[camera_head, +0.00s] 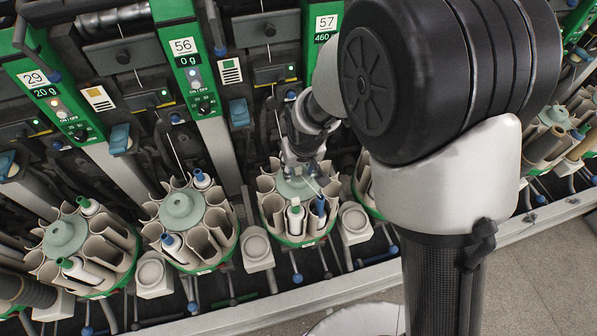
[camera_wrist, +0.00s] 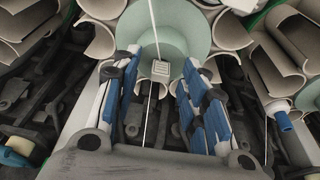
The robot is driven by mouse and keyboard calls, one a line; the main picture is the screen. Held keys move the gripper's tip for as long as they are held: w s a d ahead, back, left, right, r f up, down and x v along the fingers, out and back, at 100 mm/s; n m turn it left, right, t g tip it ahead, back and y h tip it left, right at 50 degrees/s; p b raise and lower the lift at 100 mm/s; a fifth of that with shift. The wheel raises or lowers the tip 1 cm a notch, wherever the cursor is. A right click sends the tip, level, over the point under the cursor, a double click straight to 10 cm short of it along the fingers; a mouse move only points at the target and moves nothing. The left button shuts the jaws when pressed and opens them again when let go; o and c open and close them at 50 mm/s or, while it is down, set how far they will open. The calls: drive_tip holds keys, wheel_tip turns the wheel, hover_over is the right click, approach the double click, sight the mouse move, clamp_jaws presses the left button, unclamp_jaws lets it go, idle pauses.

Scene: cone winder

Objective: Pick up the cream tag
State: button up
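A small cream tag (camera_wrist: 160,68) with dark printed lines shows in the wrist view, in front of the pale green disc (camera_wrist: 175,25) of a carousel. A thin pale thread runs above and below it. My gripper (camera_wrist: 160,78) is open, with one blue-padded finger on each side of the tag and a visible gap to both. I cannot tell how far beyond the fingertips the tag lies. In the head view my gripper (camera_head: 300,176) is over the carousel (camera_head: 297,188) below the panel marked 57. The tag cannot be made out there.
Cream cups (camera_wrist: 270,65) of the carousel surround the disc close to my fingers. More carousels (camera_head: 190,222) with bobbins stand to the left. Green numbered panels (camera_head: 187,60) rise behind. A metal rail (camera_head: 300,297) runs along the front, with open floor (camera_head: 550,270) at lower right.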

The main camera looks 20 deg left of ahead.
sight(299, 170)
drive_tip(key=shift+c, duration=0.5)
drive_tip(key=c, duration=0.6)
drive_tip(key=shift+c, duration=0.2)
drive_tip(key=shift+r, duration=0.1)
wheel_tip(299, 170, up, 23)
drive_tip(key=p, duration=0.8)
drive_tip(key=shift+p, duration=0.3)
